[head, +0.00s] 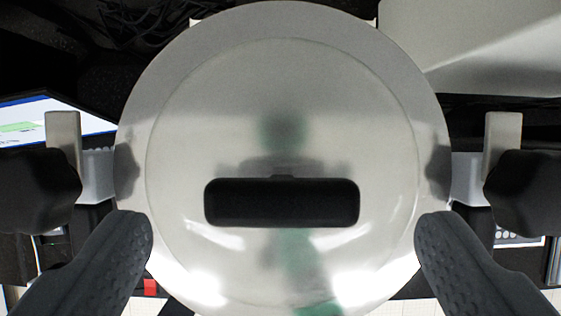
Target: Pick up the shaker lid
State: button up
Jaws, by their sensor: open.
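The shaker lid (285,110) is a round, shiny metal disc with a raised inner ring. It fills the middle of the head view and faces me. A black bar-shaped handle (282,202) lies across it, slightly below its centre. My gripper (283,228) is open. One dark, textured finger is at the lower left and the other at the lower right, on either side of the handle and overlapping the lid's edges in the picture. Nothing is held between them. Whether the fingers touch the lid cannot be told. What lies beneath the lid is hidden.
Metal clamp-like posts with dark knobs flank the lid at left (63,140) and right (503,145). A lit screen (40,122) is at the far left. A pale grey panel (480,45) fills the upper right. A small red part (150,287) shows at the lower left.

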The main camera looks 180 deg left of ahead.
aim_at(283, 216)
jog(key=shift+p+x, duration=0.65)
jog(key=shift+x, duration=1.7)
jog(key=shift+s+f, duration=0.1)
jog(key=shift+s, duration=0.1)
jog(key=c, duration=1.3)
